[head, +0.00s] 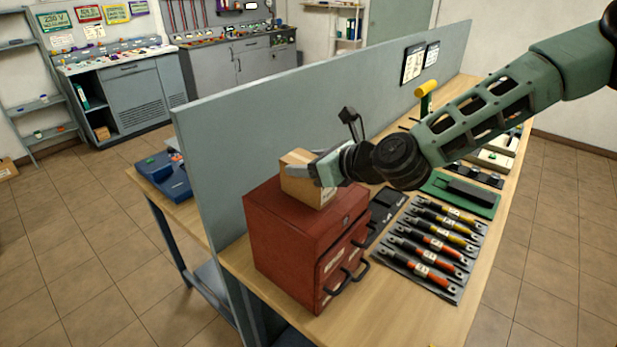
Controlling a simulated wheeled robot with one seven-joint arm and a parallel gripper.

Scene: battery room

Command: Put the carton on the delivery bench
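The carton (318,195) is a small light-brown box with a paler strip along its top. It is at the top of a red drawer cabinet (290,228), near its back edge; whether it rests there or is slightly raised is hard to tell. My gripper (306,172) reaches in from the right, with a pale finger across the carton's upper part. The other finger is hidden, so I cannot tell whether the gripper is closed on the carton. No bench in view is clearly marked as the delivery bench.
The cabinet stands on a wooden workbench (390,310) with a grey upright panel (290,110) behind it. A rack of coloured cable pieces (425,248) and a green tray (445,195) lie to the right. Grey counters (135,90) line the back wall. Tiled floor is open at left.

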